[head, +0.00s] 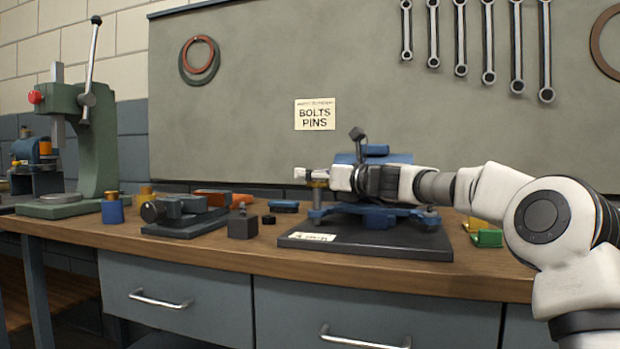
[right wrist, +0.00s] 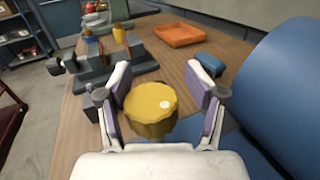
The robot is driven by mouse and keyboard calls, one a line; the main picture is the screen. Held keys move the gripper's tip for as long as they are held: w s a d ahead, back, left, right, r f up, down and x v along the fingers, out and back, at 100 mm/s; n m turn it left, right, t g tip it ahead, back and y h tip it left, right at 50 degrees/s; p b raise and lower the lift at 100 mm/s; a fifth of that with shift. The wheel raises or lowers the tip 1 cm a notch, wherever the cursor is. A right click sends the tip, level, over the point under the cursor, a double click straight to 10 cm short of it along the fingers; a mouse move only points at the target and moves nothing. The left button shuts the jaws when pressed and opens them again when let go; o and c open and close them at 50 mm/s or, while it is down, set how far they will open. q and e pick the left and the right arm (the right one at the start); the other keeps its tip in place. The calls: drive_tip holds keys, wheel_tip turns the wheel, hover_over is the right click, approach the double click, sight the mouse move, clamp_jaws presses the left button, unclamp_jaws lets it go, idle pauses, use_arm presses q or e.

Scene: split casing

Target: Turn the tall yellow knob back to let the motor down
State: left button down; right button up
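The tall yellow knob (right wrist: 150,108) stands between the two fingers of my right gripper (right wrist: 160,102) in the right wrist view. The fingers are apart, with a visible gap on the right side of the knob; contact on the left side is unclear. In the head view the knob (head: 318,184) shows only partly, beneath my right gripper (head: 308,174), on the left of the blue casing (head: 378,217). The blue motor (head: 375,152) is mostly hidden behind my right wrist; a big blue cylinder, likely the motor (right wrist: 285,90), fills the right of the wrist view. My left gripper is not in view.
The casing stands on a dark base plate (head: 430,243) on the wooden bench. To its left are a grey vise (head: 185,215), a dark block (head: 242,226) and an orange tray (right wrist: 180,36). A green press (head: 95,150) stands far left. Yellow and green bins (head: 488,238) sit right.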

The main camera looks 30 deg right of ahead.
drive_tip(key=shift+w+a+f, duration=0.15)
drive_tip(key=shift+a+f, duration=0.05)
drive_tip(key=shift+a, duration=0.05)
drive_tip(key=v, duration=0.7)
drive_tip(key=shift+s, duration=0.2)
